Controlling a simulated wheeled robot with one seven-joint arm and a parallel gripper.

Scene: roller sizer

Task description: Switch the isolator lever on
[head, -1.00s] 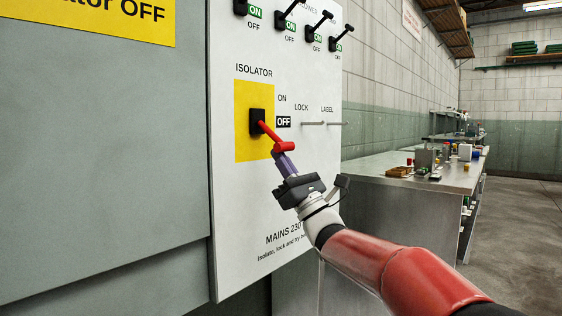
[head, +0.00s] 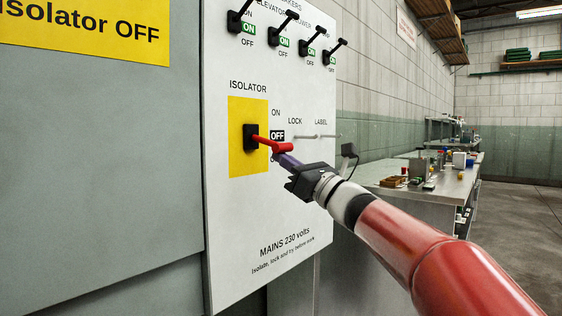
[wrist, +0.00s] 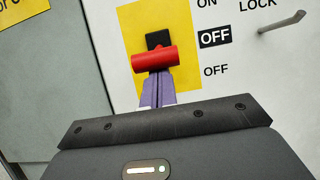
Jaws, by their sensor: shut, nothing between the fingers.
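The isolator lever is red, with a thick crossbar handle (head: 283,147), and comes out of a black block (head: 250,137) on a yellow plate (head: 248,168). It points outward from the panel and slightly down. The indicator beside it (head: 277,135) reads OFF, between the printed ON and lower OFF labels. My gripper (head: 281,158) is shut, its purple fingers just below the handle and seemingly touching its underside. In the wrist view, the red handle (wrist: 155,58) lies across the top of the shut fingers (wrist: 157,88), hiding their tips.
Metal LOCK and LABEL pegs (head: 305,137) stick out right of the lever. Several black breaker switches (head: 285,20) sit above. A metal bench (head: 440,188) with small items stands behind at right. The panel below the yellow plate is clear.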

